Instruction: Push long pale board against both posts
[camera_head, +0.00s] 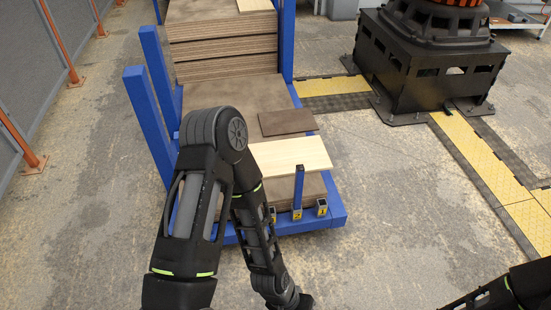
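The long pale board (290,155) lies flat on top of the stack at the near end of the blue rack. Its left end is hidden behind my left arm. Two tall blue posts, a near one (150,125) and a far one (156,62), stand along the rack's left side. I cannot see whether the board touches either of them. My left arm is bent in front of the rack, and its forearm runs down to the bottom edge. My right arm shows only at the bottom right corner. Neither gripper can be made out in view.
A small brown board (286,122) lies just behind the pale one. A short blue post (298,188) stands at the rack's front edge between small yellow-marked blocks. Taller board stacks (222,50) stand behind.

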